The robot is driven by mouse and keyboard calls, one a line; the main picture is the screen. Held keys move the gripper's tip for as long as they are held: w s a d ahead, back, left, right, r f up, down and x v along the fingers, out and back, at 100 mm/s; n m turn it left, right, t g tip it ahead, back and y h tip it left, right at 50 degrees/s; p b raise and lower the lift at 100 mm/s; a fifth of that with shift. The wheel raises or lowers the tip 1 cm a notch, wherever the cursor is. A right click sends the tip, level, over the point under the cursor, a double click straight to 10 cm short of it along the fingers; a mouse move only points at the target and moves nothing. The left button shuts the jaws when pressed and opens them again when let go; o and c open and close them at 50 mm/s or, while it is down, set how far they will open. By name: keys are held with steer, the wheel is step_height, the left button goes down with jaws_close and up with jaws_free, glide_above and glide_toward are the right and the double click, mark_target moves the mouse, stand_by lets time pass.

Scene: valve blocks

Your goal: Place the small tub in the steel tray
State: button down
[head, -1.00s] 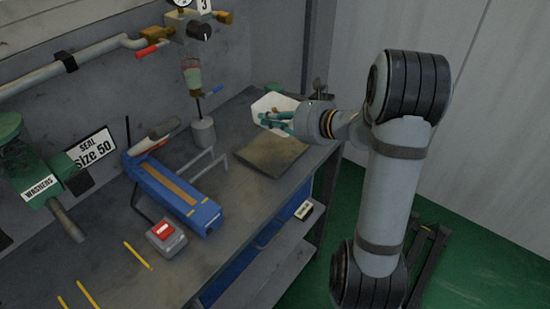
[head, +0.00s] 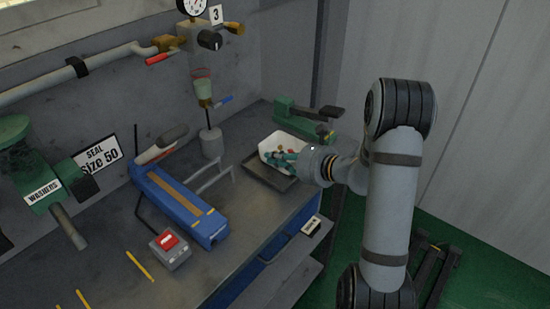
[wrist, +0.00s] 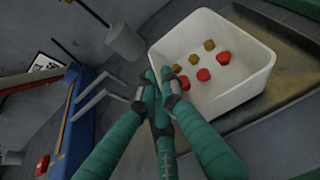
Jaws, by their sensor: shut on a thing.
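The small tub (head: 267,146) is white and holds several red and brass-coloured pieces; it also shows in the wrist view (wrist: 236,96). My gripper (head: 279,159) has teal fingers shut on the tub's near wall, also seen in the wrist view (wrist: 164,84). The steel tray (head: 270,179) is dark and shallow, at the far right end of the bench. The tub is over the tray and hides much of it; in the wrist view the tray (wrist: 272,108) shows along the tub's side. I cannot tell whether the tub touches the tray floor.
A green tool (head: 300,118) stands behind the tub. A grey cylinder (head: 211,144) and a blue tool with grey bars (head: 180,203) are left of the tray. A grey box with a red button (head: 169,249) sits nearer. The bench's right edge is close to the tray.

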steer(key=shift+f, duration=0.15)
steer(key=c, duration=1.9)
jaws_free()
steer(key=shift+c, duration=0.2)
steer(key=shift+r, duration=0.2)
steer(key=b+v, duration=0.1)
steer(key=v, duration=1.1)
steer(key=shift+w+a, duration=0.1)
steer(key=p+x, duration=0.1)
steer(key=x, duration=1.1)
steer(key=shift+f, duration=0.25)
steer(key=shift+r+p, duration=0.35)
steer(key=shift+r, duration=1.7)
